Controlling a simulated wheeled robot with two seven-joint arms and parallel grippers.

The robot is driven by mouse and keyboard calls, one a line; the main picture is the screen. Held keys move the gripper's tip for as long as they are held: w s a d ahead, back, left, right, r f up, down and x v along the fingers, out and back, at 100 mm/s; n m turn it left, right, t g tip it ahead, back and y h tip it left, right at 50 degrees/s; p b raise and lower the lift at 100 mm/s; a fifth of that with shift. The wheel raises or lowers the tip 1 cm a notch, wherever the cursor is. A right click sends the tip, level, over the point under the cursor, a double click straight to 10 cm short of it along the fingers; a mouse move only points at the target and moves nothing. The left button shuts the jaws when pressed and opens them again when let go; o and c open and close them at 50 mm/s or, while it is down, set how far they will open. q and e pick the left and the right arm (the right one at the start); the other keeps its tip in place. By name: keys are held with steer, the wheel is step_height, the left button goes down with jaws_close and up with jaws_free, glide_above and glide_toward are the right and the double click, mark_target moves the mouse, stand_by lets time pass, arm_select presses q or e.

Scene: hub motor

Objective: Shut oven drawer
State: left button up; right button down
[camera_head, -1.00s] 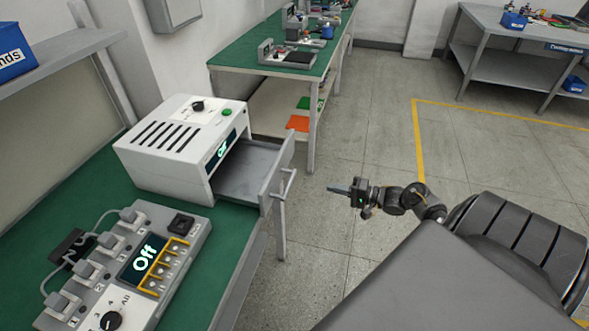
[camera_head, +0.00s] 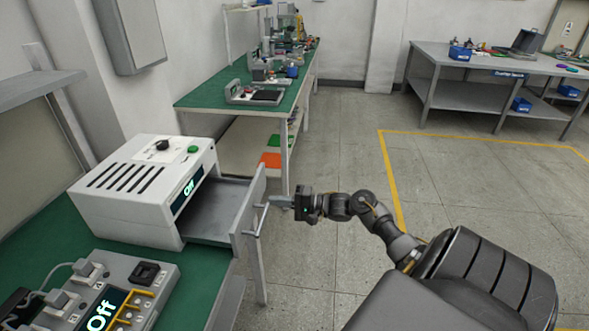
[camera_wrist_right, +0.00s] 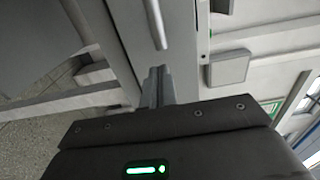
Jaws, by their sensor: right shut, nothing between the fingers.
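The white oven (camera_head: 145,190) stands on the green bench at the left in the head view, its small display reading Off. Its grey drawer (camera_head: 215,205) is pulled out to the right, with a bar handle (camera_head: 259,220) on the front panel. My right gripper (camera_head: 272,201) is shut and empty, its fingertips close to the drawer front by the handle. In the right wrist view the shut fingers (camera_wrist_right: 158,86) point at the light front panel, with the handle bar (camera_wrist_right: 155,25) just beyond them. I cannot tell whether they touch. My left gripper is out of view.
A grey power strip box (camera_head: 100,290) with plugs and an Off screen sits on the bench in front of the oven. A second green bench (camera_head: 210,95) with equipment stands behind. Open floor lies to the right of the drawer.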

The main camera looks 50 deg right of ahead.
mark_target(257, 199)
steer(key=b+x, duration=0.1)
steer(key=x, duration=0.2)
steer(key=shift+f, duration=0.1)
steer(key=shift+w+a+b, duration=0.1)
steer(key=shift+w+b, duration=0.05)
steer(key=shift+b, duration=0.15)
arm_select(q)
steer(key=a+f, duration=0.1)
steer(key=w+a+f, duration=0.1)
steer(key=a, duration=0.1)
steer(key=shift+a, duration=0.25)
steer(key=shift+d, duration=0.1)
